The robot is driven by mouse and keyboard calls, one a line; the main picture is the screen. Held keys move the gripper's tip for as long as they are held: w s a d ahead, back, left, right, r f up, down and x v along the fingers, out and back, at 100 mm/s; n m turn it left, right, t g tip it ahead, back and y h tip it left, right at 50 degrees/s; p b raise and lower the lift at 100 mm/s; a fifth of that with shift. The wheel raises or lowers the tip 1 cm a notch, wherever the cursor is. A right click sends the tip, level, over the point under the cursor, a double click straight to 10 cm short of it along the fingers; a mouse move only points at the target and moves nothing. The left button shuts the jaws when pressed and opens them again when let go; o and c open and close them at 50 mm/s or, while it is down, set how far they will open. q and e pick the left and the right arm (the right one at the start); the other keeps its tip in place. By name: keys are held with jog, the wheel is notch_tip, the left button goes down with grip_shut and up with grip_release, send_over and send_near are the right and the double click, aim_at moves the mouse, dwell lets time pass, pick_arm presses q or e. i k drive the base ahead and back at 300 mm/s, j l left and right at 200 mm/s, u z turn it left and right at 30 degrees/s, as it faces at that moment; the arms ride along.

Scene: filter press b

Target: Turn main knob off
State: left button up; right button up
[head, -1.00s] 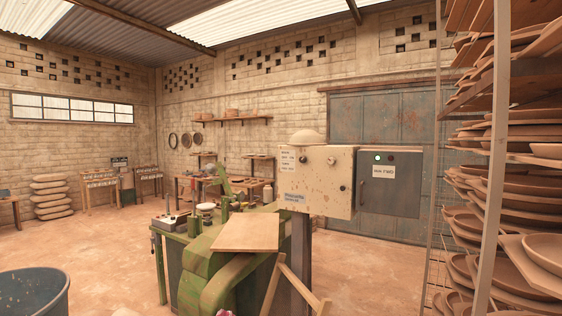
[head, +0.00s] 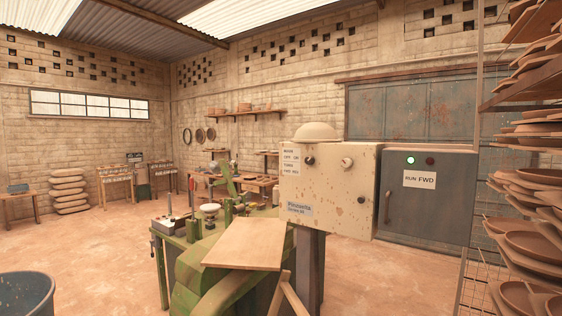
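A cream, rust-spotted control box (head: 335,200) stands on a dark post at the centre right. Its front has a dark knob (head: 309,161) at the upper left beside a small label, and a pale round dial or knob (head: 347,162) to the right. I cannot tell which one is the main knob or how each is set. A grey cabinet (head: 440,205) labelled "RUN FWD" adjoins it on the right, with a lit green-white lamp (head: 410,160), a dark red lamp (head: 430,161) and a handle (head: 388,207). Neither of my grippers is in view.
A green machine (head: 205,265) with a wooden board (head: 245,244) stands in front and left of the box. A rack of clay plates (head: 535,190) fills the right edge. A dark bucket (head: 25,297) is at lower left. Open floor (head: 100,250) lies left.

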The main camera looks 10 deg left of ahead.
aim_at(310, 160)
jog(key=i+l+u, duration=0.25)
jog(key=i+u, duration=0.2)
jog(key=i, duration=0.15)
jog(key=i+l+u, duration=0.45)
jog(key=i, duration=0.1)
